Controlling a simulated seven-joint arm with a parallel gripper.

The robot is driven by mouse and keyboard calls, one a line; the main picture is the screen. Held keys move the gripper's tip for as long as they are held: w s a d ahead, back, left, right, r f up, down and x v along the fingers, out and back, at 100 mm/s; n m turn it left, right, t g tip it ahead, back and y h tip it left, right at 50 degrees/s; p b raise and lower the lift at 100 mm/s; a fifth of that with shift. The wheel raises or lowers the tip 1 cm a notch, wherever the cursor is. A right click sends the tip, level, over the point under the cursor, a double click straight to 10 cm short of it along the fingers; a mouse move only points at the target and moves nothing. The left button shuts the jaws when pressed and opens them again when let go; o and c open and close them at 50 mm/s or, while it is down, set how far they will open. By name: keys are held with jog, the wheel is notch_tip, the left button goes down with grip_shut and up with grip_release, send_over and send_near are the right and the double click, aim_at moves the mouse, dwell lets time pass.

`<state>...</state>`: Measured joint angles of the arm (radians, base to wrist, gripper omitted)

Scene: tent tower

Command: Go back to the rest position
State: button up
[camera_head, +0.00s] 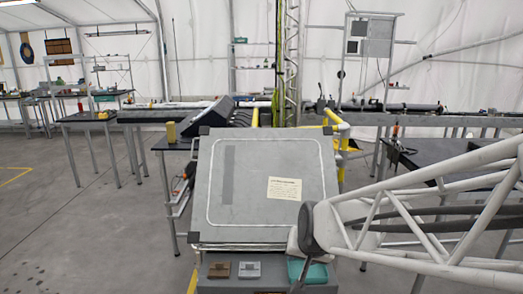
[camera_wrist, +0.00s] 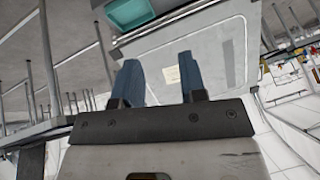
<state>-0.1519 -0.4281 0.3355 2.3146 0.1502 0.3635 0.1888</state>
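My gripper (camera_wrist: 160,66) shows in the wrist view as two blue fingers standing apart with nothing between them, so it is open and empty. Beyond the fingers is a grey board with a small cream label (camera_wrist: 172,75). In the head view my white lattice arm reaches in from the right. Its end is at the lower right corner of the tilted grey board (camera_head: 265,170), above the front ledge. The fingers cannot be made out clearly there.
On the front ledge (camera_head: 240,285) are a brown block (camera_head: 219,270), a light grey block (camera_head: 249,270) and a teal tray (camera_head: 307,271), partly behind my arm. The teal tray also shows in the wrist view (camera_wrist: 132,14). Dark tables (camera_head: 440,155) stand right; floor at left is open.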

jog(key=s+d+r+g+h, duration=0.1)
jog(key=s+d, duration=0.3)
jog(key=s, duration=0.5)
jog(key=s+d+r+n+g, duration=0.1)
jog(key=s+d+r, duration=0.3)
jog(key=s, duration=0.6)
jog(key=shift+s+d+r+n+g+h, duration=0.3)
jog(key=shift+d+g+h, duration=0.15)
jog(key=shift+g, duration=0.35)
jog(key=shift+w, duration=0.1)
